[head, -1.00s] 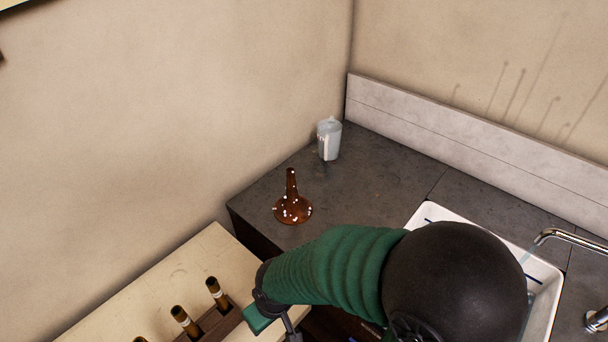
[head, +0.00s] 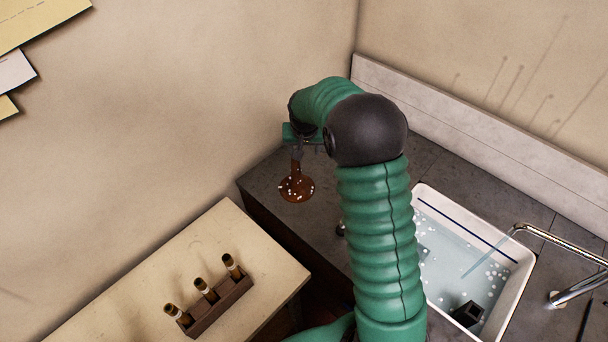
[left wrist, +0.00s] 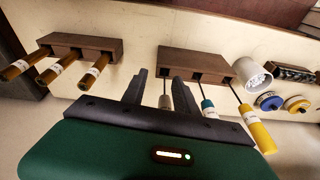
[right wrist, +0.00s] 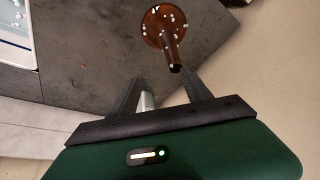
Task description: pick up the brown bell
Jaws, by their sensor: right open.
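The brown bell (head: 296,187) stands on the dark counter near its left end, wide rim down and narrow neck up, with white specks on it. My right gripper (head: 300,142) is over the neck, and the arm hides part of it. In the right wrist view the bell (right wrist: 165,28) lies just beyond the open fingertips (right wrist: 164,76). The neck's end is close to the right finger; I cannot tell whether they touch. My left gripper (left wrist: 160,75) is open, with nothing held, above the cream bench with tool racks; it is not visible in the head view.
A white sink (head: 520,255) with water and a dark block (head: 467,313) is right of my arm. A chrome tap (head: 570,290) stands beside it. A wooden rack (head: 222,308) with three handled tools sits on the cream bench (head: 130,290). Walls close in behind the counter.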

